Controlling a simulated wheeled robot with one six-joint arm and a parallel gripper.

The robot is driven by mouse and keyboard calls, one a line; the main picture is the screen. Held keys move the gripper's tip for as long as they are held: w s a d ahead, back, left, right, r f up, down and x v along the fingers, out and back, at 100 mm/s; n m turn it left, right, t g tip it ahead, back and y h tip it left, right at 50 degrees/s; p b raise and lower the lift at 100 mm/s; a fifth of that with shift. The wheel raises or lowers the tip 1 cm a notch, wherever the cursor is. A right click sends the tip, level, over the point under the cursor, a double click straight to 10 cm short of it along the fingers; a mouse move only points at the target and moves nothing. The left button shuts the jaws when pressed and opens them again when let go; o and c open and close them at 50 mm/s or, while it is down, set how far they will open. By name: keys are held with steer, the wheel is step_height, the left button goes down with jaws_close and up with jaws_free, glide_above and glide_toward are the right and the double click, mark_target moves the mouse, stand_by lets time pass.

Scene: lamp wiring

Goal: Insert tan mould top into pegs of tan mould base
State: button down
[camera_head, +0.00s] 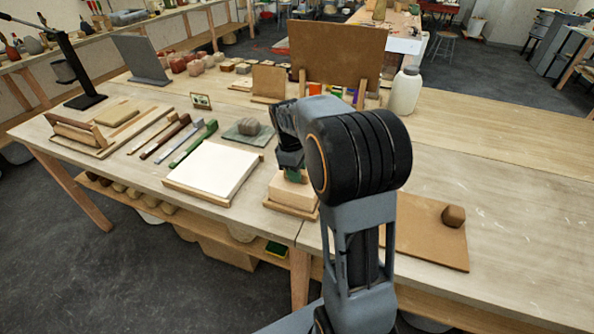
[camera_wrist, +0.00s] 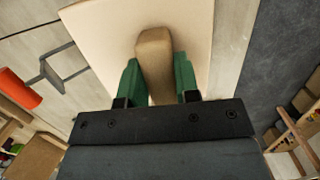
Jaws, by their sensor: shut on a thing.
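My gripper (camera_wrist: 157,82) has green fingers shut on a tan-brown handle (camera_wrist: 154,52), which stands on a pale tan square block, the mould top (camera_wrist: 105,35). In the head view my gripper (camera_head: 291,174) points down at a pale tan block (camera_head: 288,193) near the table's front edge. This block is over a thin tan board (camera_head: 286,209), which may be part of the mould base. My arm hides its right side. The pegs are hidden, and I cannot tell whether top and base touch.
A white slab (camera_head: 213,170) on a wooden board lies just left of the gripper. A grey lump (camera_head: 249,126) sits on a small mat behind it. At right a brown board (camera_head: 425,228) bears a brown faceted lump (camera_head: 453,215). A white bottle (camera_head: 405,92) and upright brown panel (camera_head: 338,55) stand behind.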

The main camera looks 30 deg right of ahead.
steer(key=c, duration=0.8)
jaws_free()
